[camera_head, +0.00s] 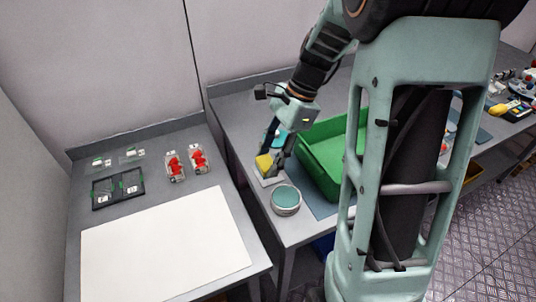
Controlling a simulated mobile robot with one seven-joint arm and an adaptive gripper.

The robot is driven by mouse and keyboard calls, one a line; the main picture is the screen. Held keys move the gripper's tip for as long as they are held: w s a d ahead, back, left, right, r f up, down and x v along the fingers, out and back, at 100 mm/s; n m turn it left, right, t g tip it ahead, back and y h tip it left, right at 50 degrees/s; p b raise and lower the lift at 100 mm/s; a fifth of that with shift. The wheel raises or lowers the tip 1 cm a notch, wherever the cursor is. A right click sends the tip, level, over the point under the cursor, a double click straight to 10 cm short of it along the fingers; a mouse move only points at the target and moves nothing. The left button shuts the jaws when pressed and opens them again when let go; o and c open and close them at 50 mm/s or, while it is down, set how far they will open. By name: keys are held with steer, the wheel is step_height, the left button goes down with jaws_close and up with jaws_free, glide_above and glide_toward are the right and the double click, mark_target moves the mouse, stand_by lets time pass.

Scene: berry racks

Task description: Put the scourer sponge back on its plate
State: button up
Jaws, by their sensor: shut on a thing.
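The scourer sponge (264,162) shows as a small yellow block on the grey table in the middle of the view. My gripper (270,165) points down over it and is shut on it, with the fingers partly covering it. A pale flat plate (268,180) lies just under and in front of the sponge. I cannot tell whether the sponge touches the plate.
A round tin with a teal top (286,199) stands close in front of the gripper. A green crate (327,160) is just to the right. The left table holds a white sheet (165,245), a black tray (118,188) and two clear punnets of red berries (187,164).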

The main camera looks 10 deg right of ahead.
steer(key=w+f, duration=0.2)
steer(key=w+d+f, duration=0.1)
steer(key=w+f, duration=0.1)
steer(key=w, duration=0.1)
steer(key=w+d+f, duration=0.1)
steer(key=w+f, duration=0.1)
steer(key=f, duration=0.1)
steer(key=shift+w+d+p, duration=0.1)
steer(key=shift+w+p, duration=0.2)
steer(key=shift+p, duration=0.1)
steer(key=shift+w+f, duration=0.3)
steer(key=shift+f, duration=0.05)
steer(key=shift+f+p, duration=0.3)
steer(key=shift+f, duration=1.1)
steer(key=shift+f, duration=0.15)
steer(key=shift+f, duration=0.15)
steer(key=o, duration=1)
steer(key=v, duration=1.2)
steer(key=shift+r+b, duration=0.35)
steer(key=shift+b, duration=0.05)
